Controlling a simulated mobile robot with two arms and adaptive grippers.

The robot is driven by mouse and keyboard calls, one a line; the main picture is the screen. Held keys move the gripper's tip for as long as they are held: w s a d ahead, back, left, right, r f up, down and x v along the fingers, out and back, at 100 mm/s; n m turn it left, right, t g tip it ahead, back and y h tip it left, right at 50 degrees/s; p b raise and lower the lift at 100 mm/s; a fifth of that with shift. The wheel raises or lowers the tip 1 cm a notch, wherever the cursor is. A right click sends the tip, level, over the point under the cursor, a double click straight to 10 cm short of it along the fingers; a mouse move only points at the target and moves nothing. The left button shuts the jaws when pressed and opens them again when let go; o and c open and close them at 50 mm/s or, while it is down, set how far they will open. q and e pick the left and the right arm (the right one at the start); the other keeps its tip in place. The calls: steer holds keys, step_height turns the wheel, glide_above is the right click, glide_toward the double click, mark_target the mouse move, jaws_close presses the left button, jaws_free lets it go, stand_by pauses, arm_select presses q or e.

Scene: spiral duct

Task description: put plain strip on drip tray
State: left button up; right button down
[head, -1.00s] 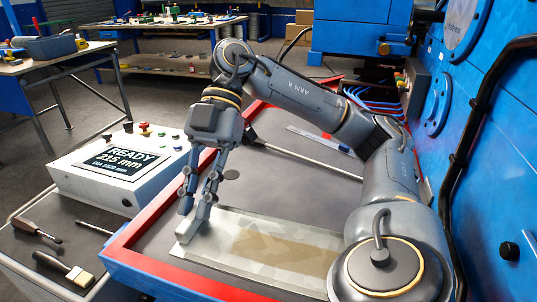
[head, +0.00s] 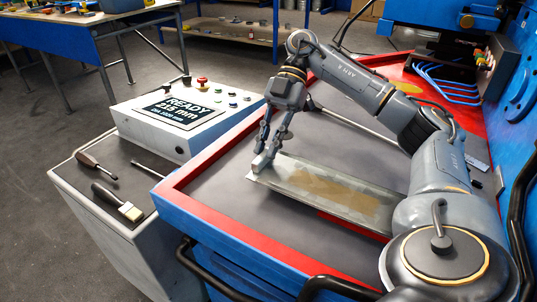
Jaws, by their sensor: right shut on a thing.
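The plain strip is a long flat grey metal plate (head: 368,212) with a brownish patch along its middle. My right gripper (head: 263,163) is shut on its left end. The strip lies over the grey surface of the red-rimmed blue tray (head: 228,173), which I take to be the drip tray. I cannot tell whether the strip touches that surface or is held just above it. My right arm hides part of the strip's far right end. My left gripper is not in view.
A white control box (head: 185,115) with a READY screen stands left of the tray. A screwdriver (head: 95,165) and a brush (head: 118,202) lie on the grey cart in front of it. A rod (head: 350,120) lies behind the strip. Blue machinery stands at right.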

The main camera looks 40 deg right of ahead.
steer(key=shift+f, duration=1.25)
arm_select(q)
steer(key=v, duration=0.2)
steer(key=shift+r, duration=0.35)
arm_select(e)
steer(key=c, duration=1.3)
jaws_free()
steer(key=shift+f, duration=0.1)
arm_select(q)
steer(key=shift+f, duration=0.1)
